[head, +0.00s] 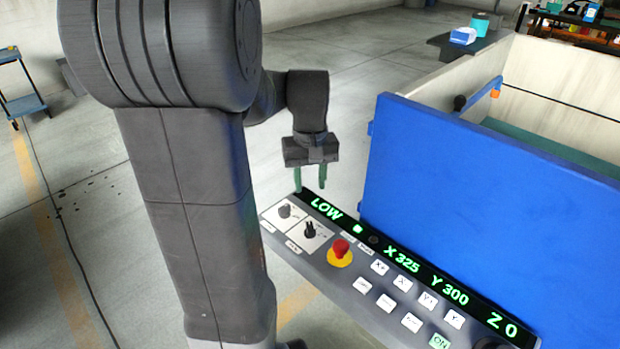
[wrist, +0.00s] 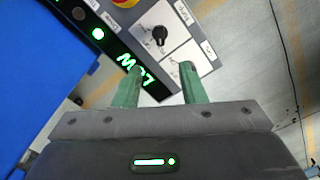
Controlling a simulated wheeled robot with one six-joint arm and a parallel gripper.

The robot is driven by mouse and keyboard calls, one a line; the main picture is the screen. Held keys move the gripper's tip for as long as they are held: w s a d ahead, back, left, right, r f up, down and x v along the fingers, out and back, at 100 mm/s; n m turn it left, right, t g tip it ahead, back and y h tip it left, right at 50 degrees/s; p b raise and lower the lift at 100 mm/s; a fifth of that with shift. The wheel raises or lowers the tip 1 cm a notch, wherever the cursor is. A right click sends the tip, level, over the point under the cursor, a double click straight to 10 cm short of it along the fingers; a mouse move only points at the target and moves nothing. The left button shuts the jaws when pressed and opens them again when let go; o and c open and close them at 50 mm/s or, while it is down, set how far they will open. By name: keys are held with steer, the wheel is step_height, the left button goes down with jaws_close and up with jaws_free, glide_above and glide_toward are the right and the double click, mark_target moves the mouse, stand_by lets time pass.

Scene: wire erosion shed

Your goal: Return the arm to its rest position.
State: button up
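My gripper (head: 310,178) hangs pointing down just above the far left end of the control panel (head: 350,290). Its two green fingers are apart with nothing between them. In the wrist view, the open fingers (wrist: 160,88) show over the panel's corner, near the lit word LOW and a black rotary knob (wrist: 159,36). I cannot tell how far the fingertips are from the panel. My arm is bent, with its upper part in front of the head camera.
The panel has two knobs, a red emergency stop button (head: 341,248), several white keys and a green-lit display. A blue machine door (head: 480,210) stands close on the right, with a cream enclosure behind. A blue trolley (head: 22,103) stands far left. The floor (head: 335,58) behind my gripper is clear.

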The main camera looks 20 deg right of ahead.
mark_target(310, 225)
stand_by(0.4)
step_height(310, 225, down, 14)
steer(key=shift+b, duration=0.4)
steer(key=shift+r, duration=0.1)
stand_by(0.3)
